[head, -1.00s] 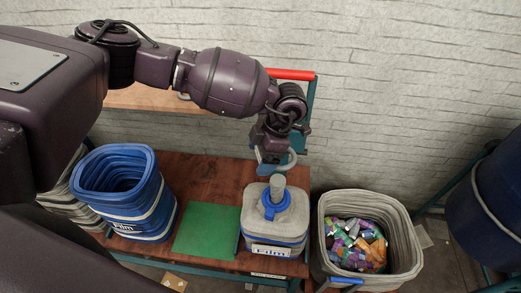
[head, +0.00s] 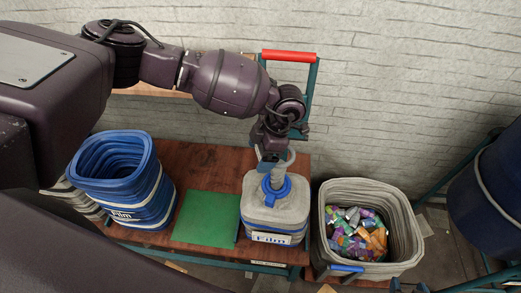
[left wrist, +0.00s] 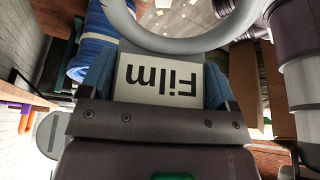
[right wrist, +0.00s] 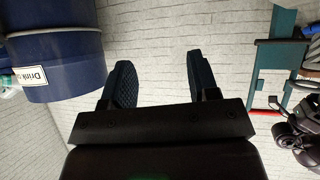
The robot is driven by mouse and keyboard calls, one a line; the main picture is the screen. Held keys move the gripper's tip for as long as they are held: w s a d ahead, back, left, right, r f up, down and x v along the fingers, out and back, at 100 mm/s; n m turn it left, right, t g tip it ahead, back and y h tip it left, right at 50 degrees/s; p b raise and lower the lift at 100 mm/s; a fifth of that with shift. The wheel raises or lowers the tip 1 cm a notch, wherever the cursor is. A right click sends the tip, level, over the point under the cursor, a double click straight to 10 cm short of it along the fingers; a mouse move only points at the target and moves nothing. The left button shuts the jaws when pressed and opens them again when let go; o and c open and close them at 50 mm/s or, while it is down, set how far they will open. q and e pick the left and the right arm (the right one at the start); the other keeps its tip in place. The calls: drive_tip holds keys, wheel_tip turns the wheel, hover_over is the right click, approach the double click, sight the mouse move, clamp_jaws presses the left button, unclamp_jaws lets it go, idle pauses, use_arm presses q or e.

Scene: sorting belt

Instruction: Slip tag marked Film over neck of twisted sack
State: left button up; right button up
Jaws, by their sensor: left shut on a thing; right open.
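The tag marked Film (left wrist: 158,78) is a white plate with a grey ring (left wrist: 190,42). My left gripper (head: 268,163) is shut on the plate, and the word reads upside down in the left wrist view. The twisted sack (head: 258,210) is grey with a blue collar and a Film label, standing upright on the bench. Its neck (head: 278,179) points up just under the ring (head: 289,158). I cannot tell whether the ring is around the neck or just above it. My right gripper (right wrist: 159,80) is open and empty, away from the sack.
A blue Film sack (head: 150,205) and a green mat (head: 206,217) are left of the grey sack on the wooden bench (head: 215,163). A grey bin (head: 405,235) of crushed cans stands to the right. A blue drum (right wrist: 60,45) is near my right gripper.

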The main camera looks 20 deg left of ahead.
use_arm(q)
drive_tip(key=shift+f+b, duration=1.15)
drive_tip(key=shift+f, duration=0.85)
drive_tip(key=shift+s+f+b, duration=0.1)
drive_tip(key=shift+f+b, duration=1.85)
drive_tip(key=shift+f, duration=1.4)
